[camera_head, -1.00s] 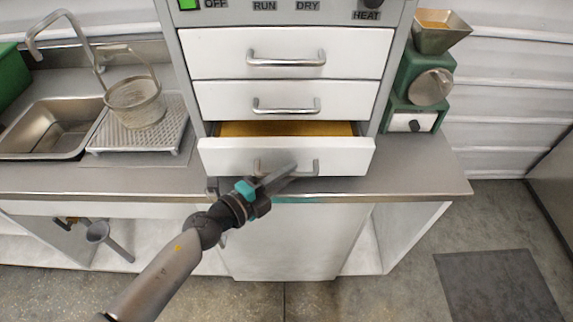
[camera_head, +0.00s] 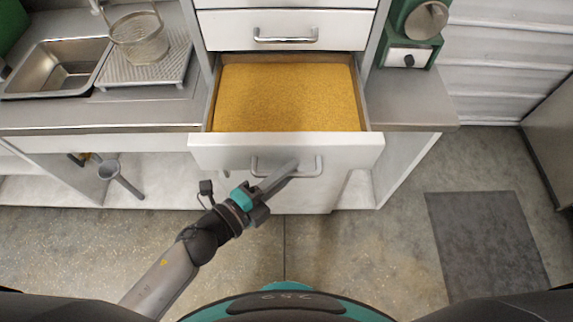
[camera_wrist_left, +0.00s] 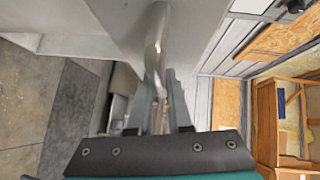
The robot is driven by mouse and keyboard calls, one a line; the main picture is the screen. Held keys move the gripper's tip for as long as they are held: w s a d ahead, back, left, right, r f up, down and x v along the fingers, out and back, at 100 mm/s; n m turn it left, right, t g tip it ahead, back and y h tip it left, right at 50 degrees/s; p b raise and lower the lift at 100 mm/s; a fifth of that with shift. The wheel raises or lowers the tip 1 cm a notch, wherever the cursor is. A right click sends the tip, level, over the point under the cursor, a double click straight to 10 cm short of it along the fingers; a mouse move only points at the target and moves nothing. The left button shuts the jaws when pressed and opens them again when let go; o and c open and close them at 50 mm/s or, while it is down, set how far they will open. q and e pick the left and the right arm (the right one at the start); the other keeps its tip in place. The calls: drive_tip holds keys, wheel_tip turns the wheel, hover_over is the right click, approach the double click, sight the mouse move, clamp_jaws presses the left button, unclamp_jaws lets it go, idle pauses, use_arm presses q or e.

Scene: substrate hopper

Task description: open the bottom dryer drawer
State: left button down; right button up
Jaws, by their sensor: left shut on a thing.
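The bottom dryer drawer (camera_head: 230,148) is pulled well out of the white cabinet in the head view. It is filled with a yellow-orange granular material (camera_head: 288,98). Its metal bar handle (camera_head: 308,168) is on the front face. My left gripper (camera_head: 284,175) is shut on this handle, reaching in from the lower left. In the left wrist view the handle (camera_wrist_left: 158,60) runs between the fingers (camera_wrist_left: 160,105). The fingertips partly hide the handle's middle in the head view. My right gripper is not in view.
The drawer above (camera_head: 330,24) is shut. A sink (camera_head: 60,68) and a wire basket (camera_head: 140,40) are on the left counter. A green machine (camera_head: 415,30) stands on the right. Open floor with a dark mat (camera_head: 485,240) lies at right.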

use_arm(q)
drive_tip(key=c, duration=0.9)
unclamp_jaws()
drive_tip(key=shift+o, duration=0.2)
drive_tip(key=shift+s+a, duration=0.1)
drive_tip(key=b+v, duration=0.1)
drive_tip(key=v, duration=1.4)
drive_tip(key=a+f+n+g+y+b, duration=0.1)
drive_tip(key=a+f+n+y, duration=0.5)
drive_tip(key=f, duration=0.6)
drive_tip(key=a+f+n+y+b, duration=0.1)
drive_tip(key=a+f+n+y, duration=0.35)
drive_tip(key=f, duration=0.85)
drive_tip(key=s+d+f+n+g+y+b, duration=0.1)
drive_tip(key=s+f+n+g, duration=0.8)
drive_tip(key=s+f, duration=0.9)
drive_tip(key=d+n, duration=0.1)
drive_tip(key=n, duration=0.2)
drive_tip(key=shift+d+f+n, duration=0.25)
drive_tip(key=shift+f+n, duration=0.1)
drive_tip(key=shift+f, duration=0.05)
